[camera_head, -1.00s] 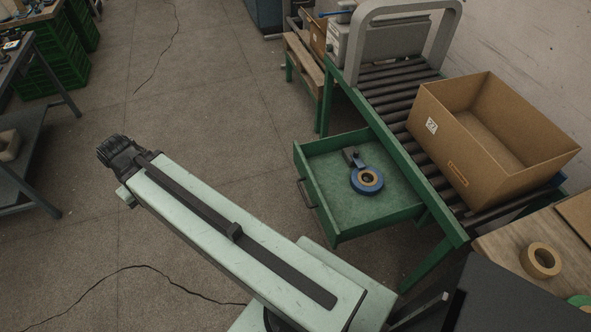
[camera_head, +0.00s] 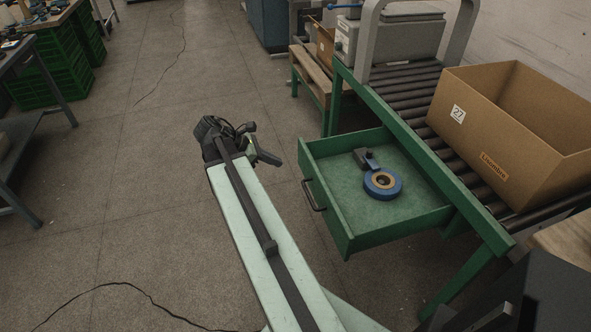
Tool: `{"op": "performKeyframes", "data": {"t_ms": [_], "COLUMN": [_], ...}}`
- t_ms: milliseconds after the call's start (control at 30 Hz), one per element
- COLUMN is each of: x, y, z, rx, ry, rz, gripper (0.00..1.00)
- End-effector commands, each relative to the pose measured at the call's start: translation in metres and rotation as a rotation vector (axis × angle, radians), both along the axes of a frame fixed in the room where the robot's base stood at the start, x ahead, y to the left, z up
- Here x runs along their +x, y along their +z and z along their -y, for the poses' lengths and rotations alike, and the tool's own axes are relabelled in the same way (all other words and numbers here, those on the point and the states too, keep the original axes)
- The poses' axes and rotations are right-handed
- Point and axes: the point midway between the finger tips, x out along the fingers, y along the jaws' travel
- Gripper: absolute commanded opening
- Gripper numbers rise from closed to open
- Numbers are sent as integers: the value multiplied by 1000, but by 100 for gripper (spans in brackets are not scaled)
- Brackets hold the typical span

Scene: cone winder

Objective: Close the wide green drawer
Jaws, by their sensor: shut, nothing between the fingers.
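The wide green drawer (camera_head: 349,246) is pulled out from under the roller conveyor, to the right of my arm. Its front panel faces left and carries a dark bar handle (camera_head: 313,195). A blue tape dispenser with a roll (camera_head: 383,183) lies inside on the green drawer floor. My gripper (camera_head: 268,157) is at the far end of my pale green arm, to the left of the drawer's front and near its far corner. It is shut and empty, and looks apart from the drawer.
The green-framed conveyor (camera_head: 411,164) carries an open cardboard box (camera_head: 485,137) labelled 27. A wooden bench (camera_head: 314,75) stands behind. Green crates (camera_head: 50,75) and a grey table (camera_head: 24,128) are at the left.

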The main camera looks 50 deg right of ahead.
Motion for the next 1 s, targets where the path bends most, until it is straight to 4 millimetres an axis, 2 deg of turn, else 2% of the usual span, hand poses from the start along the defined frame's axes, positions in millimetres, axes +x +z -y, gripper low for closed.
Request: {"op": "performKeyframes", "data": {"t_ms": [200,467,500,700,1000], "x": [-19,-43,-48,-61,-65], "y": [-37,-74,-65,-64,-64], "z": [24,57,64,83,87], "rx": [0,1,1,1,1], "ry": [-4,-4,-4,-3,-3], "rz": [1,2,2,2,2], "gripper": [0,0,0,0,0]}}
